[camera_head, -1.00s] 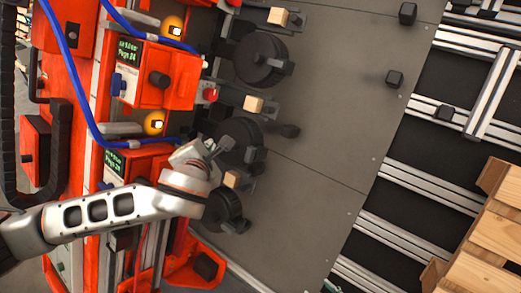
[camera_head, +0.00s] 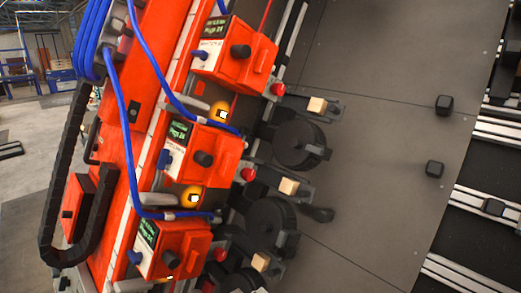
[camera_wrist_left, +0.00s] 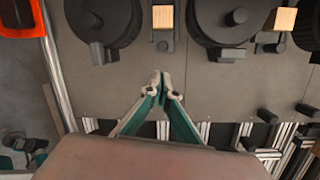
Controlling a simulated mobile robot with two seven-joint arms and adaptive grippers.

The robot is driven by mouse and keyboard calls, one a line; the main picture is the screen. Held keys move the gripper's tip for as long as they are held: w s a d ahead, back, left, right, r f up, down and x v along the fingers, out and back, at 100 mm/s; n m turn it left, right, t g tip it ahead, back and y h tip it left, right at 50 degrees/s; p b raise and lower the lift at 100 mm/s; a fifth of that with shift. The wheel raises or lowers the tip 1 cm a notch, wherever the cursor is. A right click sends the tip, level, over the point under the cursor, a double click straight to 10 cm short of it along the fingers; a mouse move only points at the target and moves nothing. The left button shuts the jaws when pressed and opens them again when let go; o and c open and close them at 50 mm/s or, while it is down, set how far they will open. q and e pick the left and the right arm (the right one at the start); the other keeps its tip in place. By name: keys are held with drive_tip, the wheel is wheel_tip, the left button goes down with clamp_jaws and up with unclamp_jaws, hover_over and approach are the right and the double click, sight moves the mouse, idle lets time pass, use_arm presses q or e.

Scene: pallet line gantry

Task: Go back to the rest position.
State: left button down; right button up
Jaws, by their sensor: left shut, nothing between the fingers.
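My left gripper (camera_wrist_left: 160,82) shows in the left wrist view with its teal fingers together and nothing between the tips. It points toward the grey plate (camera_wrist_left: 215,85), with a black round unit (camera_wrist_left: 103,20) and wooden blocks beyond it. Neither gripper shows in the head view.
In the head view, a tilted red machine (camera_head: 205,152) carries several boxes with green displays, blue cables (camera_head: 122,100) and black round units (camera_head: 298,147). Wooden blocks (camera_head: 317,105) sit beside these units. The grey plate (camera_head: 375,70) is mostly bare, with small black knobs (camera_head: 443,105).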

use_arm(q)
drive_tip(key=s+a+f+n+y, duration=0.4)
drive_tip(key=s+a+f+n, duration=1.5)
drive_tip(key=a+n, duration=0.3)
drive_tip(key=shift+s+f+n, duration=0.2)
drive_tip(key=shift+f+n, duration=0.6)
drive_tip(key=shift+n, duration=0.3)
drive_tip(key=shift+d, duration=0.1)
